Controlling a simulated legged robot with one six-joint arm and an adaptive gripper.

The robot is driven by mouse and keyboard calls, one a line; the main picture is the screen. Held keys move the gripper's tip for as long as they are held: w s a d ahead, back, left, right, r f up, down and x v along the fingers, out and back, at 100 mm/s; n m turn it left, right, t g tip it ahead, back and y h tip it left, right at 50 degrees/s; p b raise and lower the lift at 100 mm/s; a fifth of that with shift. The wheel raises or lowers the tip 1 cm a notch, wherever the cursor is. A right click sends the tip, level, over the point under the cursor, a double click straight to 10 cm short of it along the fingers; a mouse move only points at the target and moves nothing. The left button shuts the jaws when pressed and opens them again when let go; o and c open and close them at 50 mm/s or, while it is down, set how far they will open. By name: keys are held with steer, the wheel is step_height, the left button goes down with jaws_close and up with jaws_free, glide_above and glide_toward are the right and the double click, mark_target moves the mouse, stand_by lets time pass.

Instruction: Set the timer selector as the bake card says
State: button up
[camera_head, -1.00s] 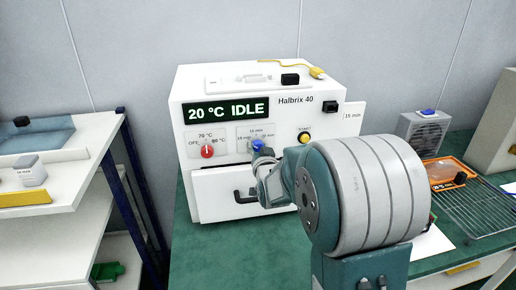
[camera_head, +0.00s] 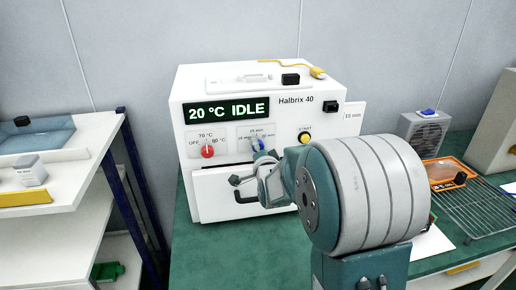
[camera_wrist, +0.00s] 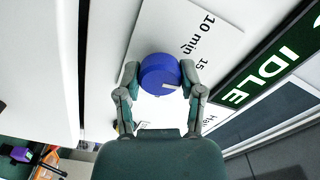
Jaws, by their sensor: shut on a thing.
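The timer selector is a round blue knob (camera_head: 258,145) on the oven's front panel, right of a red knob. In the wrist view the blue knob (camera_wrist: 160,72) sits between the two fingertips of my gripper (camera_wrist: 160,76), which is shut on it. A small pale mark shows on the knob; I cannot tell which label it points to. The labels 10 min and part of 15 show beside it; another label is mostly covered. A white card (camera_head: 353,117) at the oven's right side reads a number of minutes, too small to be sure of.
The white oven (camera_head: 230,206) shows 20 °C IDLE on its display (camera_head: 226,111). The red knob (camera_head: 207,151) and yellow START button (camera_head: 304,138) flank the selector. A dark handle is below. A wire rack (camera_head: 480,210) is at right, a shelf (camera_head: 60,195) at left.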

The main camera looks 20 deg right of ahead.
steer(key=shift+f+m, duration=0.15)
steer(key=shift+m, duration=0.55)
steer(key=o, duration=1.2)
steer(key=shift+d, duration=0.1)
steer(key=s, duration=0.4)
steer(key=s+a, duration=0.1)
steer(key=s, duration=0.2)
steer(key=s+a, duration=0.1)
steer(key=s, duration=0.3)
steer(key=shift+s+a, duration=0.25)
steer(key=shift+s, duration=0.1)
